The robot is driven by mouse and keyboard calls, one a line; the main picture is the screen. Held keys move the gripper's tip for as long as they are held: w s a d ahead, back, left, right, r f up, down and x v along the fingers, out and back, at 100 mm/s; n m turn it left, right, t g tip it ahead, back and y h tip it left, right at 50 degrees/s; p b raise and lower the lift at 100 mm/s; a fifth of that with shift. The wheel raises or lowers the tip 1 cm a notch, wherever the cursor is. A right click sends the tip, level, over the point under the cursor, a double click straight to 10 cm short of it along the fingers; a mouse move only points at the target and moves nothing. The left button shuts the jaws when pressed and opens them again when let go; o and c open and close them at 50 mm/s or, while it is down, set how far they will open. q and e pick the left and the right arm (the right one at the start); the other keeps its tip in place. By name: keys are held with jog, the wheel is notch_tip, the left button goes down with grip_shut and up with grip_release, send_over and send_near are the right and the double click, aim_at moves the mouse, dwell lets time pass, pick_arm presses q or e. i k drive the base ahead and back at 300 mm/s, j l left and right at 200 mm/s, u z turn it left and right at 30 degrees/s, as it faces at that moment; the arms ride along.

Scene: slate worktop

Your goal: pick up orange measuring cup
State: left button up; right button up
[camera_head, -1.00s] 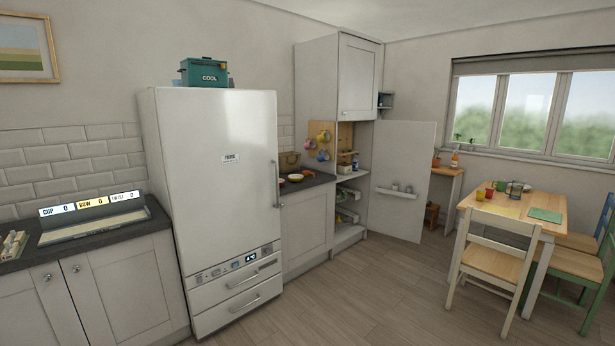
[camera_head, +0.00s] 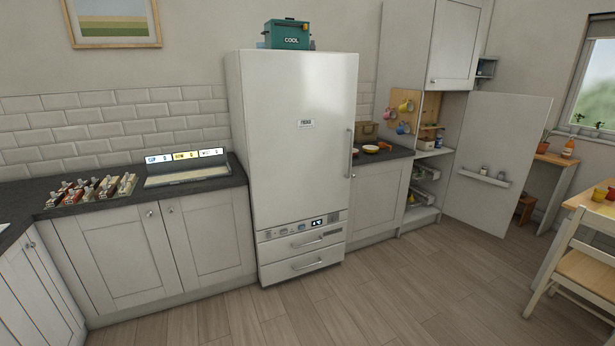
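Several small coloured cups hang on a wooden pegboard (camera_head: 407,98) inside the open cabinet right of the fridge. A yellow-orange one (camera_head: 405,106) hangs near the top, with a blue one (camera_head: 402,129) lower down. They are too small to tell whether one is the orange measuring cup. Neither of my grippers is in view.
A white fridge (camera_head: 300,170) stands mid-view between the left counter (camera_head: 150,194) and a short counter with bowls (camera_head: 371,148). The cabinet's door (camera_head: 500,150) stands open. A table and chair (camera_head: 580,262) are at right. The wooden floor (camera_head: 400,295) in front is clear.

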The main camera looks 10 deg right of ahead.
aim_at(382, 145)
jog(key=i+l+z, duration=1.05)
jog(key=i+z, duration=0.4)
jog(key=i, duration=1.75)
jog(key=i+l+u, duration=0.25)
jog(key=i, duration=0.2)
jog(key=i+l+u, duration=0.25)
jog(key=i, duration=0.15)
jog(key=i+l+u, duration=0.15)
jog(key=i+u, duration=0.15)
jog(key=u, duration=0.15)
jog(key=i+l+u, duration=0.55)
jog(key=u, duration=0.3)
jog(key=i+l+u, duration=0.15)
jog(key=l+u, duration=0.25)
jog(key=l, duration=0.15)
jog(key=i+l+u, duration=0.2)
jog(key=l, duration=0.25)
jog(key=l+u, duration=0.2)
jog(key=l, duration=0.2)
jog(key=k, duration=0.05)
